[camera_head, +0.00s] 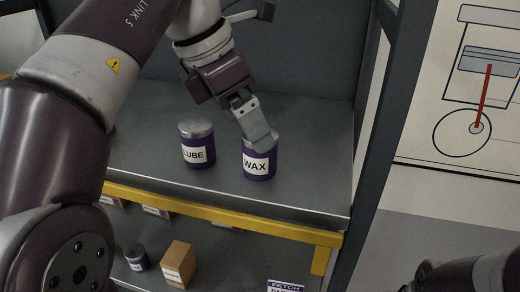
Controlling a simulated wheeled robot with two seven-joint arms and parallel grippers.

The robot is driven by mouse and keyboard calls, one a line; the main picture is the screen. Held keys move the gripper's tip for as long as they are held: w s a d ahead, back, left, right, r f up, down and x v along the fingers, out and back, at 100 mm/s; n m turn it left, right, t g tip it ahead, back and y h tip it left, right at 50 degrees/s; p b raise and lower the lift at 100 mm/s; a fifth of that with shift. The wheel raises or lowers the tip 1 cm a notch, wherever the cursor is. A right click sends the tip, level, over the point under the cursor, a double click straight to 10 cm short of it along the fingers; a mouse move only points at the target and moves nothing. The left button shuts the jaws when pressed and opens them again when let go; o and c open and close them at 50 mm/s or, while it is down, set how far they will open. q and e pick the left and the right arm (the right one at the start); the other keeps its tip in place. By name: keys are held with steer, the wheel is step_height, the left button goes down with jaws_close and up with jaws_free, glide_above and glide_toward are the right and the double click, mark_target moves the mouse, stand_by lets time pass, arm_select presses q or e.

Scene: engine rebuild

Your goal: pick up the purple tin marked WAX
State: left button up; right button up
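The purple tin marked WAX (258,168) stands upright on the upper grey shelf, near its right end. It has a grey lid and a white label. My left gripper (259,138) comes down from above, with its grey finger over the front of the tin's lid. The finger overlaps the lid in the picture; contact is unclear. The other finger is hidden, so I cannot tell whether the gripper is open or shut. My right arm (470,275) shows at the lower right corner; its fingers are not visible.
A similar purple tin marked LUBE (198,148) stands just left of the WAX tin. A yellow rail (215,213) edges the shelf. A brown box (178,264) and a small dark tin (137,257) sit on the lower shelf. A dark post (375,130) stands at right.

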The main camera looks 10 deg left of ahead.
mark_target(256, 167)
arm_select(q)
steer(key=w+f, duration=0.1)
steer(key=f, duration=0.1)
steer(key=w+d+f+p, duration=0.1)
steer(key=w+f, duration=0.1)
steer(key=w+f+p, duration=0.1)
steer(key=f, duration=0.1)
steer(key=shift+w+d+f, duration=0.2)
steer(key=shift+w+d, duration=0.1)
steer(key=shift+d, duration=0.1)
steer(key=shift+d+f, duration=0.1)
steer(key=shift+f, duration=0.25)
steer(key=shift+s+d+r, duration=0.1)
steer(key=shift+s+r, duration=0.05)
steer(key=shift+s, duration=0.75)
steer(key=c, duration=0.9)
steer(key=shift+w, duration=0.25)
steer(key=c, duration=0.4)
steer(key=shift+o, duration=0.2)
steer(key=shift+w, duration=0.1)
arm_select(e)
steer(key=shift+w+r, duration=0.55)
steer(key=shift+r, duration=0.3)
